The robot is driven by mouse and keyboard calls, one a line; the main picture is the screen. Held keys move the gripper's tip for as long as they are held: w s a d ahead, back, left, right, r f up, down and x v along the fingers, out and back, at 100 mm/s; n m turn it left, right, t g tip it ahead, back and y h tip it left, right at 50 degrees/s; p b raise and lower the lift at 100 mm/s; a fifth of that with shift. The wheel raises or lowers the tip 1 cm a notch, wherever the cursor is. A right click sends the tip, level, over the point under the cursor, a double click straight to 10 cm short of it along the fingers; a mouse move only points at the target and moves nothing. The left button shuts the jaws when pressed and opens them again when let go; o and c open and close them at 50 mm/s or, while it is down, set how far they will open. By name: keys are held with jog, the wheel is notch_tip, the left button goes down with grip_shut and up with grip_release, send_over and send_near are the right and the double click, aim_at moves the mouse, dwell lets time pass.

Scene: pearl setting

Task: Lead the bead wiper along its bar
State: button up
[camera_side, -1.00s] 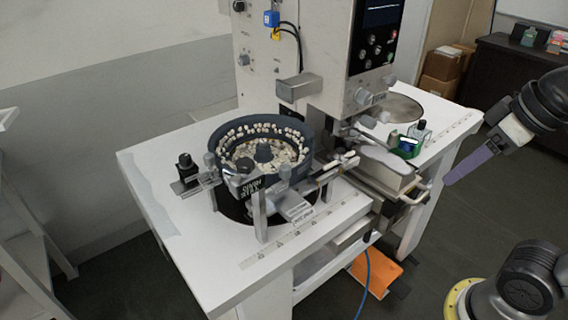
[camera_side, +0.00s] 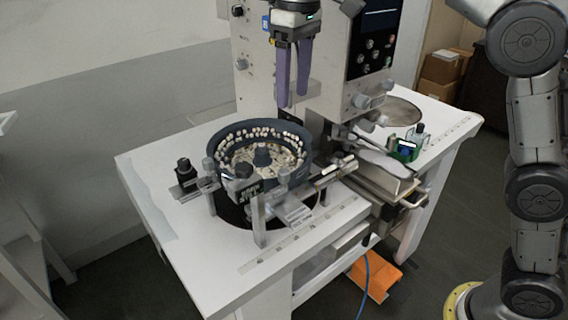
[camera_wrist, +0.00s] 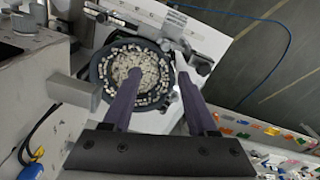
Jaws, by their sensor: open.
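A dark round bowl (camera_side: 222,158) full of pale beads stands on the white table; it also shows in the wrist view (camera_wrist: 98,72). A metal bar with fittings (camera_wrist: 150,30) runs past the bowl's rim in the wrist view. In the side view a dark block (camera_side: 243,171) sits at the bowl's front rim, between grey knobs and posts; I cannot tell surely whether it is the wiper. My gripper (camera_side: 291,104) has two long purple fingers pointing down, above the bowl's back right rim. It is open and empty, and its fingers (camera_wrist: 160,75) overlap the bowl in the wrist view.
A tall machine column (camera_side: 335,75) with a control panel stands right behind my gripper. A black knob on a bracket (camera_side: 184,165) is left of the bowl. A green holder (camera_side: 404,150) stands at the right. The table's left part (camera_side: 160,205) is clear.

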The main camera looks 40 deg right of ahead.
aim_at(284, 171)
jog(key=shift+g, duration=0.3)
jog(key=f, duration=0.5)
jog(key=a+f, duration=0.1)
jog(key=f, duration=1)
jog(key=shift+w+a, duration=0.25)
jog(key=shift+w, duration=0.05)
grip_shut()
dwell(0.5)
